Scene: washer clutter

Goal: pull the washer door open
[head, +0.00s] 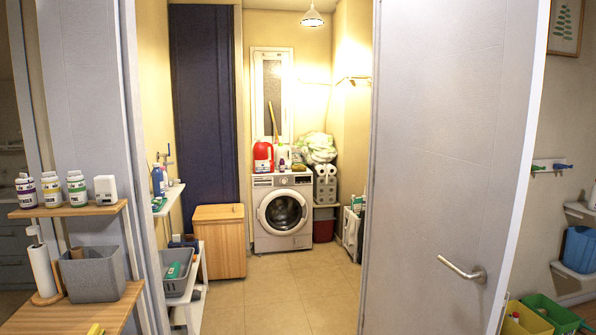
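The washer (262,235) is a silver-white front loader against the far wall of the small room beyond the doorway. Its round door (284,212) has a pale ring and dark glass, faces me and looks shut. The control panel runs along the top front. Neither of my grippers shows in the head view, so I cannot see their state. The washer is well away from me, past the door frame.
A white door (440,150) with a metal handle (462,269) stands at the right. A wooden hamper (219,245) is left of the washer. A shelf with a grey bin (92,274) is at near left. The tiled floor (282,290) between is clear.

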